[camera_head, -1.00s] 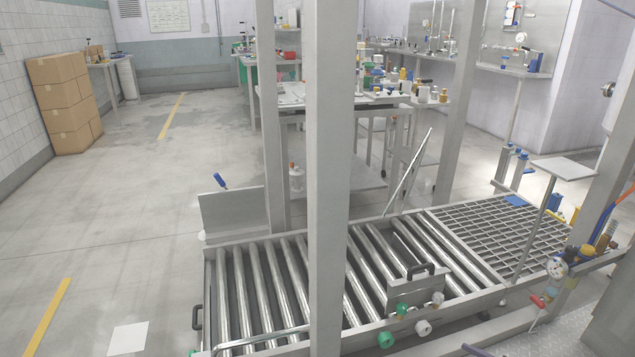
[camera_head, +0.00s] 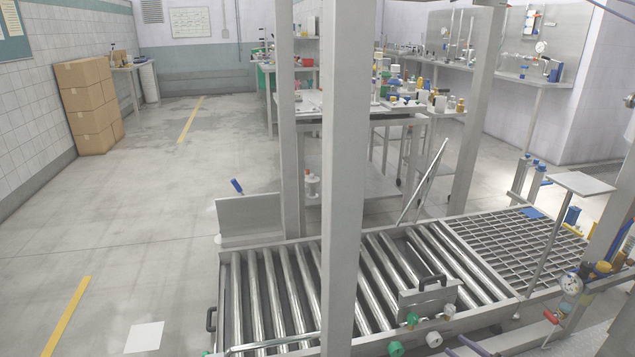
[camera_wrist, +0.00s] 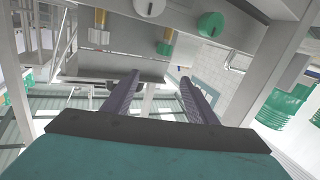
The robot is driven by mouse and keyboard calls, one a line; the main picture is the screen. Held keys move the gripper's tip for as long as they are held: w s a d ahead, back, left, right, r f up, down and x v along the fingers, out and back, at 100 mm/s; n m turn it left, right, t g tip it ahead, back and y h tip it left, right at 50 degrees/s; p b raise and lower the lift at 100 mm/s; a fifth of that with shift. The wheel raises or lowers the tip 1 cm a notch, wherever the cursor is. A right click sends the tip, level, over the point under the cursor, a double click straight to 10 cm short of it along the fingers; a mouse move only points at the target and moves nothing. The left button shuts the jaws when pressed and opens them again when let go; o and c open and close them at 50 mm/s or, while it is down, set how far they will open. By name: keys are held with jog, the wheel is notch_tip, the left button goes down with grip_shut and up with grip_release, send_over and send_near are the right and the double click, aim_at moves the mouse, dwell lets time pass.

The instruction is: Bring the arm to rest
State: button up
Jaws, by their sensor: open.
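My gripper (camera_wrist: 146,92) shows in the wrist view, with two dark ribbed fingers spread well apart and nothing between them. The teal and black gripper body fills the bottom of that view. Beyond the fingers are grey metal frames and a white wall. Green and white round caps or knobs (camera_wrist: 211,25) hang near the top of the wrist view, apart from the fingers.
A roller conveyor (camera_head: 262,300) with a grating (camera_head: 520,240) at its right end lies ahead. A thick upright post (camera_head: 342,200) stands in front. Green drums (camera_wrist: 285,108) are at the right of the wrist view. Cardboard boxes (camera_head: 90,105) stand far left. The left floor is mostly clear.

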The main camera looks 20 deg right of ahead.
jog(key=w+a+r+m+g+h+p, duration=0.25)
jog(key=w+a+h, duration=0.2)
jog(key=w, duration=0.25)
jog(key=w+a+r+m+g+h+p, duration=0.1)
jog(key=w+a+m+h+p, duration=0.3)
jog(key=w, duration=0.3)
jog(key=s+a+g+h+p, duration=0.2)
jog(key=a+g+p, duration=0.1)
jog(key=a, duration=0.3)
jog(key=s+a+r+g+y+p, duration=0.15)
jog(key=s+a+g+p, duration=0.35)
jog(key=s+a, duration=0.8)
jog(key=s+a+g+y+p, duration=0.2)
jog(key=s+a+g+p, duration=0.2)
jog(key=s+a+g, duration=0.85)
jog(key=s+a+r+n+t+p, duration=0.1)
jog(key=s+a+r, duration=0.2)
jog(key=a, duration=0.3)
jog(key=s+a+r+n+y, duration=0.1)
jog(key=s+a+r, duration=0.2)
jog(key=s+a, duration=0.2)
jog(key=shift+s+a+t+y+p, duration=0.3)
jog(key=shift+s+a+t+p, duration=0.1)
jog(key=shift+a, duration=0.8)
jog(key=shift+r, duration=0.1)
